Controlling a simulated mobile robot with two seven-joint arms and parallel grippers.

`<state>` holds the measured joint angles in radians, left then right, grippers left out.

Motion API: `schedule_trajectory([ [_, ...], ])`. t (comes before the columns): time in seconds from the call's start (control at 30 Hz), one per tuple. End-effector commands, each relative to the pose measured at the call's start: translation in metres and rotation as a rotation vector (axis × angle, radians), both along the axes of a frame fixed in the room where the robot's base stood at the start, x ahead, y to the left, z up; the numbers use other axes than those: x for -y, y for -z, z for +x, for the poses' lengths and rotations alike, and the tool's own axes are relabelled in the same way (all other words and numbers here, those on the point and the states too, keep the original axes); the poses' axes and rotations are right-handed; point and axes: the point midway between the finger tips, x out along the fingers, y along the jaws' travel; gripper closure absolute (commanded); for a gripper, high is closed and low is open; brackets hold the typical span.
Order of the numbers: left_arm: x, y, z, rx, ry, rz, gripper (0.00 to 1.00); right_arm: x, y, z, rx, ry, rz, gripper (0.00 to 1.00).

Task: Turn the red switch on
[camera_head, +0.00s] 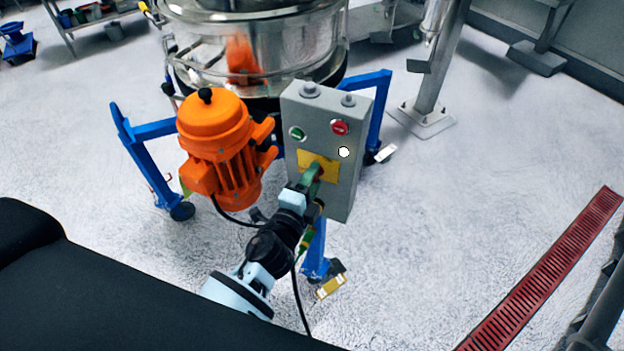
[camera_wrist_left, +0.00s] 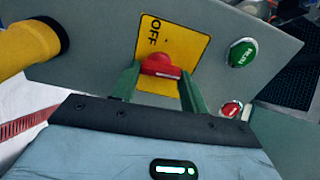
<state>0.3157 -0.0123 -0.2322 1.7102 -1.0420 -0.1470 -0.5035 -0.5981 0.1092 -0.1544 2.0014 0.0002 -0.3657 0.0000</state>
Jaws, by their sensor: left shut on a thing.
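The red switch (camera_wrist_left: 160,66) is a small knob on a yellow plate (camera_wrist_left: 180,45) marked OFF, on the front of a grey control box (camera_wrist_left: 100,50). In the head view the box (camera_head: 335,195) stands beside the orange motor, and its yellow plate (camera_head: 308,160) is partly covered by my gripper. My left gripper (camera_head: 313,172) reaches up to the plate from below. In the left wrist view its two green fingers (camera_wrist_left: 160,76) are on either side of the red knob, shut on it. The switch is hidden in the head view. My right gripper is not in view.
The box also carries a green button (camera_head: 297,133), a red button (camera_head: 340,127) and a white knob (camera_head: 344,152). An orange motor (camera_head: 215,130) is close left of my arm. Blue legs (camera_head: 150,160) and a steel sifter drum (camera_head: 290,45) surround it.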

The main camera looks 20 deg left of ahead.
Motion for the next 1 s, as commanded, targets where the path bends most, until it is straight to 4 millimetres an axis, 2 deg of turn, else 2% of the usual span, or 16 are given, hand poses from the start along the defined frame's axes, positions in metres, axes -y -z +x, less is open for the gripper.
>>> schedule_trajectory([
  [0.23,-0.0002,0.0010,-0.0002,0.005,-0.001,0.064,0.79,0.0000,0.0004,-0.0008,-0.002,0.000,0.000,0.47],
  [0.7,-0.0003,0.0010,-0.0002,0.006,-0.001,0.075,0.79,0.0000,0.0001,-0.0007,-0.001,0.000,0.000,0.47],
  [0.73,-0.0003,0.0010,-0.0002,0.006,-0.001,0.075,0.53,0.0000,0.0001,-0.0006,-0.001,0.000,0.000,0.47],
  [0.87,-0.0003,0.0009,-0.0002,0.007,-0.001,0.074,0.36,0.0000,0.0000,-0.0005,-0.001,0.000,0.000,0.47],
  [1.0,-0.0002,0.0007,-0.0002,0.007,-0.001,0.073,0.34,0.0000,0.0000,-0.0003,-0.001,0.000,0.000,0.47],
])
